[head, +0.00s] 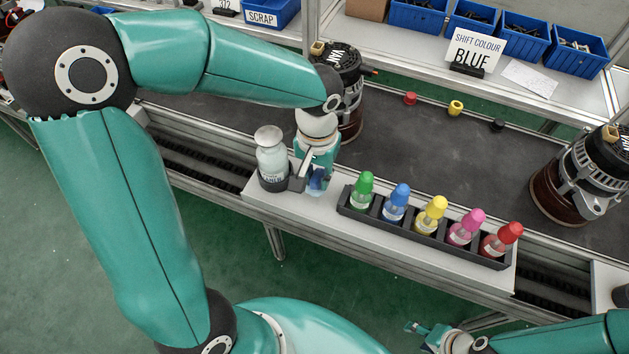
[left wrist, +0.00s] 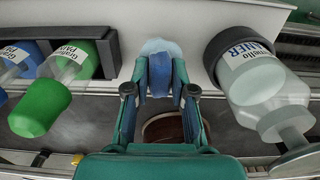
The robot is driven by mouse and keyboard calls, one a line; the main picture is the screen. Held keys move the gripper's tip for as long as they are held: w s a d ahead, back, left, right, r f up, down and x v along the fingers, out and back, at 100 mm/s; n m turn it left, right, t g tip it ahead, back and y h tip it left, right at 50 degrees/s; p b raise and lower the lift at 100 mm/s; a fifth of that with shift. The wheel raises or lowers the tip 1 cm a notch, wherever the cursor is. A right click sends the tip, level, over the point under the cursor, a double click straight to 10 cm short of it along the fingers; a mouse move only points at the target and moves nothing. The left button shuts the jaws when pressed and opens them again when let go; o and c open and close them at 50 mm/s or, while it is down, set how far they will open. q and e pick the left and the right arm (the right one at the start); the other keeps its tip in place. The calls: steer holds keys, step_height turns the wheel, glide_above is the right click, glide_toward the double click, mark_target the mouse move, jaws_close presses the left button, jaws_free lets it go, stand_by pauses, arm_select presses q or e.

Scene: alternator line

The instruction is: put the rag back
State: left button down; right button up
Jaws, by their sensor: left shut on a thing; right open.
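My left gripper (head: 316,178) points down at the white ledge and is shut on a blue rag (head: 318,184). In the left wrist view the rag (left wrist: 160,66) is pinched between the fingertips (left wrist: 160,92), its paler part spreading beyond them against the ledge. I cannot tell whether it rests on the ledge. A cleaner bottle (head: 271,156) stands in a dark round holder (head: 270,181) just left of the gripper; it also shows in the left wrist view (left wrist: 258,82). My right gripper (head: 424,333) is open and empty at the lower right, apart from the ledge.
Right of the rag, a black rack (head: 352,208) holds green (head: 363,190), blue, yellow, pink and red bottles. Behind runs a dark conveyor (head: 400,140) with alternators (head: 585,175) and small red, yellow and black caps. A sign (head: 474,50) reads "SHIFT COLOUR BLUE".

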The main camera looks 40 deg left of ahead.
mark_target(317, 184)
arm_select(q)
steer(key=shift+f, duration=1.65)
steer(key=shift+f, duration=0.1)
steer(key=c, duration=1)
jaws_free()
steer(key=shift+r, duration=0.3)
step_height(317, 184, up, 12)
steer(key=shift+f+p, duration=0.15)
steer(key=shift+p, duration=0.35)
